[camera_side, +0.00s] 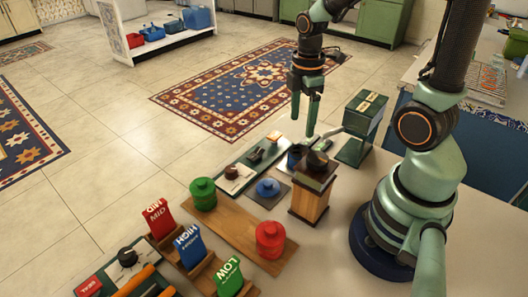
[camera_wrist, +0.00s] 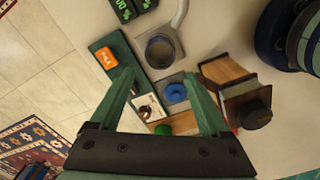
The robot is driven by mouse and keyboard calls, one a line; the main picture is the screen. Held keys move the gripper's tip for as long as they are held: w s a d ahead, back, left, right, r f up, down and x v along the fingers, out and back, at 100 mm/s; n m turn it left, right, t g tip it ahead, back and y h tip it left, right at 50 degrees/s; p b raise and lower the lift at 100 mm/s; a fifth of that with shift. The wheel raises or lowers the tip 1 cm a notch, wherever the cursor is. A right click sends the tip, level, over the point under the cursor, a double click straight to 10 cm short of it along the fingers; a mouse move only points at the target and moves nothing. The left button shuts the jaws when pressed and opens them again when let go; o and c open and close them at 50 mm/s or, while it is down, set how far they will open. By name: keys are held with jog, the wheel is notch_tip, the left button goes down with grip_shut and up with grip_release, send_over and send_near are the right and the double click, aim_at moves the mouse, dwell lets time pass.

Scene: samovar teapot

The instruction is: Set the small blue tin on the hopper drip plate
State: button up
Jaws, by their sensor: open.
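The small blue tin (camera_side: 268,187) is round with a knob on its lid. It stands upright on a dark square plate (camera_side: 281,199) beside a wooden box with a dark top (camera_side: 309,201), which looks like the hopper. In the wrist view the blue tin (camera_wrist: 174,93) rests on its grey plate (camera_wrist: 186,78), close to the right fingertip in the picture. My gripper (camera_side: 304,110) is open and empty, fingers down, raised above and behind the tin. In the wrist view my gripper (camera_wrist: 161,77) has its fingers spread, nothing between them at their height.
A green tin (camera_side: 203,194) and a red tin (camera_side: 270,239) stand on a wooden board. Behind are a dark cup (camera_wrist: 160,51) under a curved spout (camera_wrist: 180,15) and a green box (camera_side: 366,113). LOW, HIGH and MID blocks (camera_side: 229,277) stand front left.

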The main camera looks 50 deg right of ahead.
jog(key=a+r+m+t, duration=0.5)
jog(key=a+r+m, duration=0.2)
jog(key=r+m, duration=0.5)
jog(key=shift+a+t, duration=0.25)
jog(key=shift+t, duration=0.05)
